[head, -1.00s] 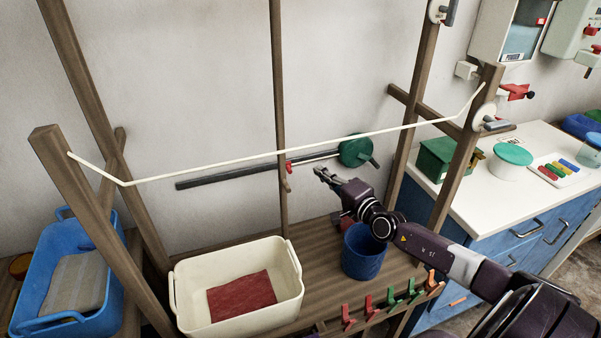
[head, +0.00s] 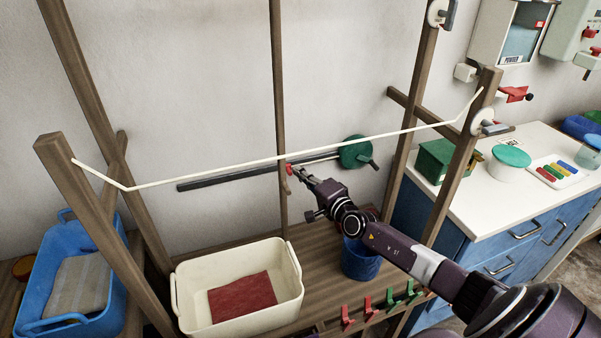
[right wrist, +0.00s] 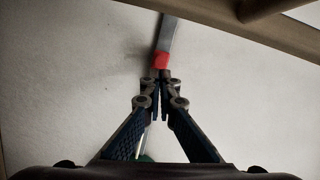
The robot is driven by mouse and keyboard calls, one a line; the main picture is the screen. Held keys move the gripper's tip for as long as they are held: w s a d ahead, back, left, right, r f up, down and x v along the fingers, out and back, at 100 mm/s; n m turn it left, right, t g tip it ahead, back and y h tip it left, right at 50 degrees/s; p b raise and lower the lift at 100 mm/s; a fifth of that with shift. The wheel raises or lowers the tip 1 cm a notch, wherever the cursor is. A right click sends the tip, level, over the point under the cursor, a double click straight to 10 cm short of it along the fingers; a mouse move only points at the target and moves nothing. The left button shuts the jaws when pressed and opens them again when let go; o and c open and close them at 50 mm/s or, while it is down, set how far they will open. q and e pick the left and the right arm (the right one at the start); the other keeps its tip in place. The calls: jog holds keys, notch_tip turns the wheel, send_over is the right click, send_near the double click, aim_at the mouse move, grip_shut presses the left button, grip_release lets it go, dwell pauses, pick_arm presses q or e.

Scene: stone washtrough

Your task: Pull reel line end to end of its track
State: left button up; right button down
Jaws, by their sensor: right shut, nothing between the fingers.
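The green reel (head: 355,152) is mounted behind the wooden frame, with a dark grey track (head: 225,179) running left from it. The line's red end (head: 289,169) is near the middle post, at the right part of the dark bar. My right gripper (head: 297,171) is shut and empty, its fingertips close beside the red end. In the right wrist view the red end (right wrist: 161,61) is just beyond the closed fingertips (right wrist: 163,76); whether they touch it I cannot tell. The grey track (right wrist: 169,35) continues past it. My left gripper is not in view.
A cream cord (head: 270,155) spans the frame in front of the track. Below are a cream tub (head: 286,312) with a red cloth, a blue bucket (head: 360,264) under my right arm, and a blue basket (head: 112,268). A middle post (head: 279,110) stands near the red end.

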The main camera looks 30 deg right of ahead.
jog(key=a+p, duration=0.1)
jog(key=a, duration=0.1)
jog(key=w+a+p, duration=0.1)
jog(key=a+p, duration=0.1)
jog(key=shift+a+r, duration=0.15)
jog(key=shift+a, duration=0.25)
jog(key=shift+d, duration=0.15)
